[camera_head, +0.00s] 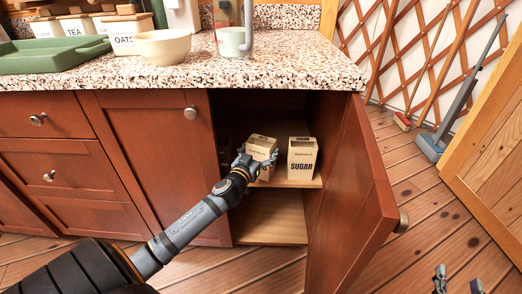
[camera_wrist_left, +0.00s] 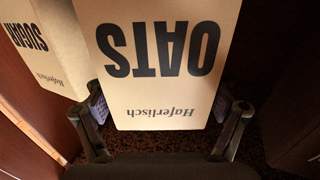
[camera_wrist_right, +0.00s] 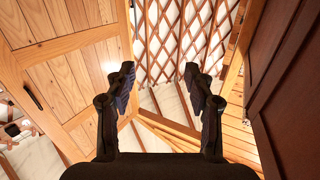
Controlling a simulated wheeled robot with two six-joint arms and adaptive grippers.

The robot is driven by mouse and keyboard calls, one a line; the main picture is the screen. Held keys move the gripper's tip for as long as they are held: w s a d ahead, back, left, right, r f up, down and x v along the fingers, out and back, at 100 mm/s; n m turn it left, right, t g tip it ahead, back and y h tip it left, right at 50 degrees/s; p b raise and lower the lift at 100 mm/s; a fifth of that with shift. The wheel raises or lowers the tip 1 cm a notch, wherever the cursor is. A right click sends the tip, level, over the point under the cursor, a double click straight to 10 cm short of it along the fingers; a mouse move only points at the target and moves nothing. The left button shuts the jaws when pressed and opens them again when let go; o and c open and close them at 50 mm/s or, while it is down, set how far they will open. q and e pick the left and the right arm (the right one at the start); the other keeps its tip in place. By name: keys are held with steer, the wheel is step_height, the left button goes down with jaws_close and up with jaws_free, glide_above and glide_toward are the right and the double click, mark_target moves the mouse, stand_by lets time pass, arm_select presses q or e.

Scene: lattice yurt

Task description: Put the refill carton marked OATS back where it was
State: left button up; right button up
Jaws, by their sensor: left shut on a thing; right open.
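The OATS refill carton (camera_head: 262,146) is inside the open cupboard, at its upper shelf, left of the SUGAR carton (camera_head: 301,160). My left gripper (camera_head: 257,163) reaches in from the left and is shut on the OATS carton. In the left wrist view the OATS carton (camera_wrist_left: 158,75) sits between the two fingers with its lettering upside down. The SUGAR carton (camera_wrist_left: 48,50) is close beside it there. I cannot tell whether the OATS carton rests on the shelf (camera_head: 290,183). My right gripper (camera_head: 456,284) is open and empty, low at the right; its spread fingers show in the right wrist view (camera_wrist_right: 164,88).
The cupboard door (camera_head: 352,205) stands open to the right of the cartons. On the counter (camera_head: 290,70) are an OATS canister (camera_head: 124,40), a cream bowl (camera_head: 163,47), a green tray (camera_head: 50,57) and a pale mug (camera_head: 232,42). The lower cupboard space (camera_head: 270,215) looks empty.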

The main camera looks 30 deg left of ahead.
steer(key=shift+r+t, duration=0.3)
steer(key=shift+r, duration=0.15)
arm_select(q)
steer(key=o, duration=1.3)
arm_select(e)
steer(key=shift+r, duration=0.2)
steer(key=shift+w, duration=0.1)
arm_select(q)
steer(key=s, duration=0.4)
steer(key=shift+s+d, duration=0.2)
steer(key=shift+d, duration=0.15)
steer(key=shift+s+d, duration=0.2)
steer(key=shift+s, duration=0.85)
steer(key=p, duration=0.3)
glide_toward(257, 154)
steer(key=shift+w, duration=0.5)
arm_select(e)
steer(key=s+f+g, duration=0.5)
steer(key=s+f, duration=0.1)
steer(key=f, duration=0.4)
steer(key=s+a+f+g, duration=0.1)
steer(key=s+f+g, duration=0.5)
steer(key=f, duration=0.5)
steer(key=shift+s+f, duration=0.3)
steer(key=shift+s, duration=0.5)
